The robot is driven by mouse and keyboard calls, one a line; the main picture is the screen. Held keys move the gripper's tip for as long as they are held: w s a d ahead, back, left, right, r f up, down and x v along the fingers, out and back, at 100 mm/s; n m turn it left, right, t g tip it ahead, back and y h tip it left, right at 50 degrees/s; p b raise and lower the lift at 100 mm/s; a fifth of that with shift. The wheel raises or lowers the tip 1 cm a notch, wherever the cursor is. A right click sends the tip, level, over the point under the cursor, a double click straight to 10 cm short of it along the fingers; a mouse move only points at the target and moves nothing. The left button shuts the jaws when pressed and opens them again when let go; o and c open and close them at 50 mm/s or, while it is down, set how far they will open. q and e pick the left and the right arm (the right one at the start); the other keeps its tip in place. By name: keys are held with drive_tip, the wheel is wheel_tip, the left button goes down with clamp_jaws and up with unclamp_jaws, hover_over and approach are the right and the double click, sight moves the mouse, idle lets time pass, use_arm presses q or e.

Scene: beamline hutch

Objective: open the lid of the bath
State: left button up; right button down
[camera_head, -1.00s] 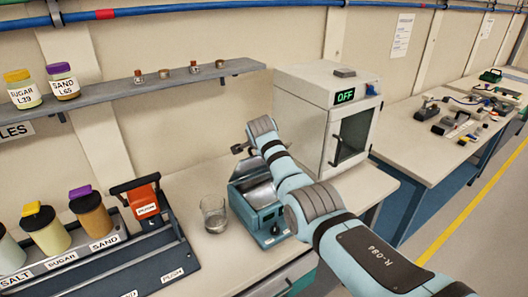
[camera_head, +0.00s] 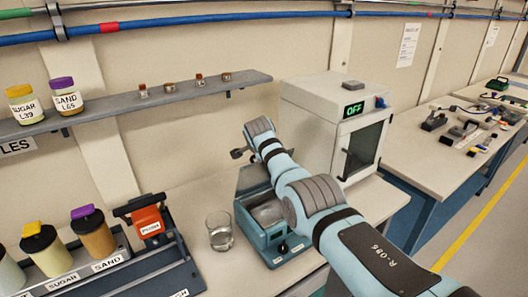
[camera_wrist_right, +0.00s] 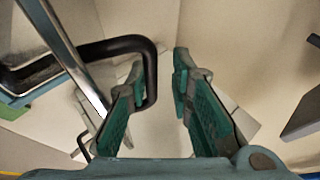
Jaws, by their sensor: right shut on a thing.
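The bath (camera_head: 283,247) is a teal box on the bench in the head view, with its grey inside partly showing. Its lid (camera_head: 252,179) is raised at the back edge, partly hidden by my right arm. My right gripper (camera_head: 240,153) is at the raised lid, mostly hidden behind its own wrist. In the right wrist view, the black bent lid handle (camera_wrist_right: 150,62) reaches to the left finger of my right gripper (camera_wrist_right: 158,88), which is shut on it. A gap shows between the fingers. My left gripper is in neither view.
A glass beaker (camera_head: 219,232) stands just left of the bath. A rack of jars (camera_head: 95,235) is farther left. A white oven reading OFF (camera_head: 335,125) stands behind to the right. A wall shelf (camera_head: 150,100) runs above.

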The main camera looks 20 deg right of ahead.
drive_tip(key=shift+w+a+r, duration=0.25)
drive_tip(key=shift+w+r, duration=0.1)
drive_tip(key=shift+r, duration=0.15)
idle(0.4)
drive_tip(key=c, duration=2)
unclamp_jaws()
drive_tip(key=shift+o, duration=0.2)
drive_tip(key=shift+w+f, duration=0.2)
drive_tip(key=shift+f, duration=0.1)
drive_tip(key=shift+s, duration=0.1)
drive_tip(key=shift+c, duration=0.2)
drive_tip(key=shift+s+f, duration=0.1)
